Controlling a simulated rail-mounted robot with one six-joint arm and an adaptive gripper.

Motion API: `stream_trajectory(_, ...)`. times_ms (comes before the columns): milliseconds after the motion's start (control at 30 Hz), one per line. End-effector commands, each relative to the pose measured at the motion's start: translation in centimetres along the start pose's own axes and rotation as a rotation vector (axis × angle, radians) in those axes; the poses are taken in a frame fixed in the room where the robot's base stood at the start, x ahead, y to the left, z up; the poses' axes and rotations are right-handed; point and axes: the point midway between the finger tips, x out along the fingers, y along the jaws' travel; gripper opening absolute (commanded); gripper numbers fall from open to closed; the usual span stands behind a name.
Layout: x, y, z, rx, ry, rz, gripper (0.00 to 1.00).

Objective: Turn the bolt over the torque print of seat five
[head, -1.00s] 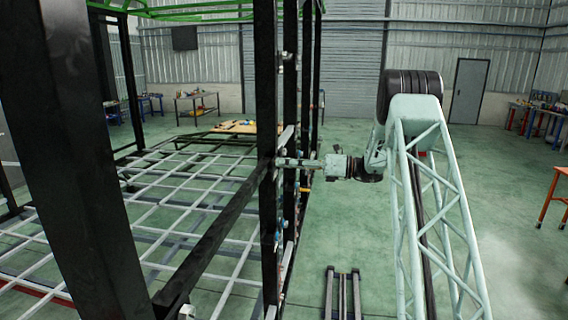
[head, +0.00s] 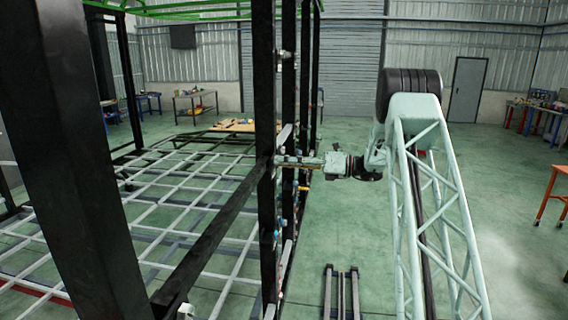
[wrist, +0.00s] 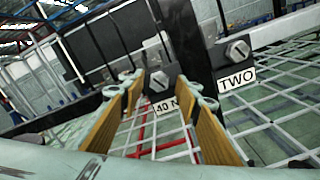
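In the wrist view a grey bolt head (wrist: 159,81) on a dark block shows between my fingers. A white print reading "40 N" (wrist: 166,105) sits just below it, its right end cut off by a finger. My gripper (wrist: 163,88) is open, with yellow-brown pads on either side of the bolt; contact cannot be told. A second slotted bolt (wrist: 238,50) sits to the right, above a white label reading "TWO" (wrist: 237,80). No label for seat five is readable. In the head view my gripper (head: 284,161) reaches left to the black upright.
Black frame posts (head: 264,90) stand close around my gripper, with several small fittings along them. A light grid (head: 190,200) lies low to the left. Dark rails (head: 342,292) lie on the floor below. Green floor (head: 400,170) is open to the right.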

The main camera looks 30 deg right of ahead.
Motion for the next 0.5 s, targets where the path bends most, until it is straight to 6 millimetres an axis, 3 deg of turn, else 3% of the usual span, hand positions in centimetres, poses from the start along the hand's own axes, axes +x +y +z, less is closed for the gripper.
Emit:
stream_trajectory(267,-0.1,0.0,0.0,-0.001,0.000,0.000,0.31)
stream_trajectory(500,-1.6,0.0,0.1,-0.001,-0.001,0.000,0.31)
